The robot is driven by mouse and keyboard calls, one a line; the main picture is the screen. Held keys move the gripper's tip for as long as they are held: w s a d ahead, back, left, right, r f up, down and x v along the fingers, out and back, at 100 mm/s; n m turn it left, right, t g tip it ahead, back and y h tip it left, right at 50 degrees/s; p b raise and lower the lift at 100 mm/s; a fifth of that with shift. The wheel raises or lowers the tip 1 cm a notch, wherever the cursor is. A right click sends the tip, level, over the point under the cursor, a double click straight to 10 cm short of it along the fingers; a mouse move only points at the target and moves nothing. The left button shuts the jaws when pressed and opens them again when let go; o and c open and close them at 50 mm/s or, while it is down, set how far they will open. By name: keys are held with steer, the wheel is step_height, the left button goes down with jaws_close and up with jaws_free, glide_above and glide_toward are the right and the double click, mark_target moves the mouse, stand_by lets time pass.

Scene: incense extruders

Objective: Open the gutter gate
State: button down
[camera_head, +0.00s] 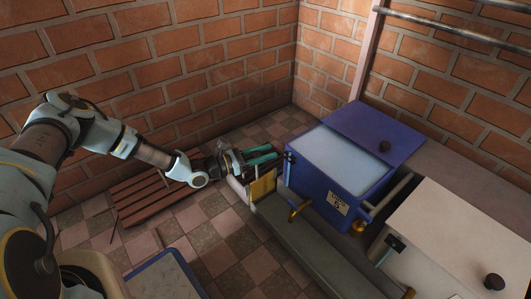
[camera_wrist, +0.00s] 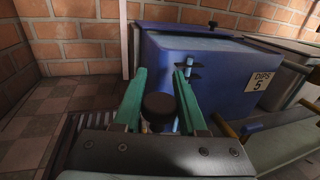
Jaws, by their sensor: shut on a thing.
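My gripper (camera_head: 277,154) has teal fingers and reaches in from the left, low beside the blue tank. In the wrist view, the gripper (camera_wrist: 160,80) has its fingers on either side of a dark round knob (camera_wrist: 160,104) and is shut on it. The grey gutter (camera_head: 308,232) runs along the front of the tank. A yellow plate (camera_head: 263,187) stands upright across the gutter near its far end, just below my gripper; it looks like the gate. The knob's link to this plate is hidden by my gripper.
The blue tank (camera_head: 338,187), labelled "DIPS 5", has a blue lid (camera_head: 365,130) pushed back. A white-lidded tank (camera_head: 455,235) stands at right. Brass taps (camera_head: 299,210) jut over the gutter. A slatted wooden rack (camera_head: 150,200) lies on the tiled floor below my arm.

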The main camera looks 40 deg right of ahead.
steer(key=shift+r, duration=0.45)
steer(key=shift+c, duration=2.3)
jaws_free()
steer(key=p+v, duration=0.3)
steer(key=v, duration=0.7)
steer(key=shift+w+a, duration=0.15)
steer(key=shift+a, duration=0.25)
